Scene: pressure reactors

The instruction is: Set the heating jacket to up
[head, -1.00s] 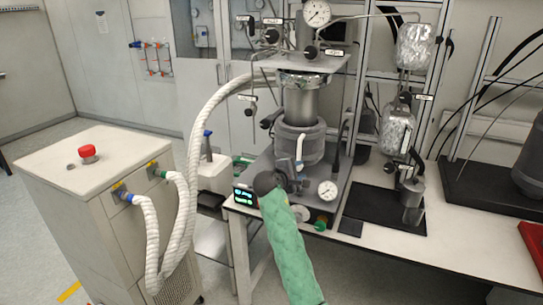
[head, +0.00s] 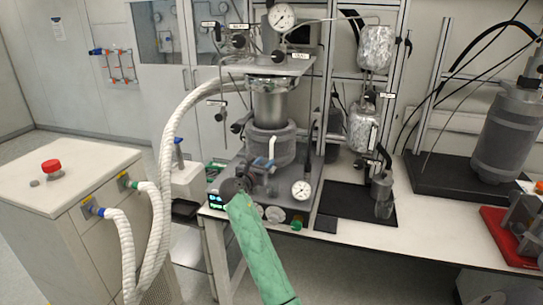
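The heating jacket (head: 270,148) is a dark grey round collar below the shiny metal reactor vessel (head: 272,100) on the bench stand. The vessel's metal side shows above the jacket's top rim. A pale-tipped handle (head: 271,147) stands at the jacket's front. My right arm, in a green sleeve, reaches up from the bottom. My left gripper is not in view.
A pressure gauge (head: 301,189) and a green knob (head: 297,222) are at the base's front. A small display (head: 216,201) is left of my gripper. White hoses (head: 166,165) run to the cabinet (head: 75,185) at left. A black tray (head: 350,205) lies right.

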